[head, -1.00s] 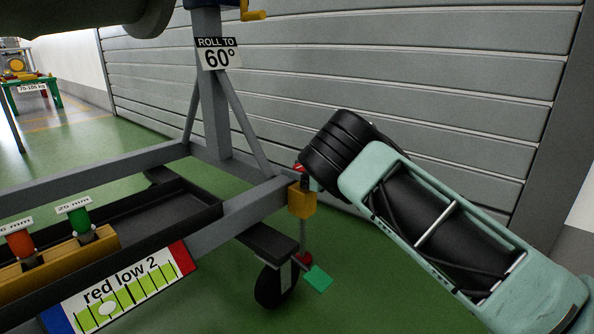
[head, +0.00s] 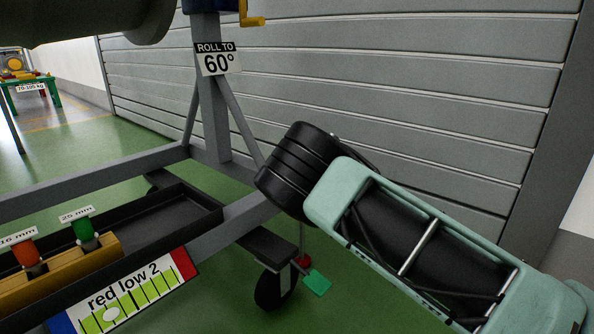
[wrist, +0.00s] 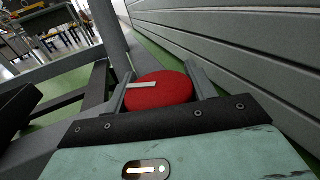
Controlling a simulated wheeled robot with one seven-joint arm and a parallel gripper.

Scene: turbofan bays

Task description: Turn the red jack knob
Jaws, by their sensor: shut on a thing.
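The red jack knob (wrist: 160,92) is a round red disc with a pale bar mark on its top, seen in the wrist view. My gripper (wrist: 160,85) has one finger on each side of the knob and is shut on it. In the head view my arm's black wrist covers the knob and the gripper. Below it, the lower end of the jack with a red part (head: 303,262) and a green tab (head: 317,282) shows beside the black caster wheel (head: 273,287).
The grey stand frame (head: 214,110) carries a "ROLL TO 60°" sign (head: 217,60). A black tray (head: 165,215) and a "red low 2" level gauge (head: 125,290) are at the left. A grey slatted wall (head: 400,80) stands close behind.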

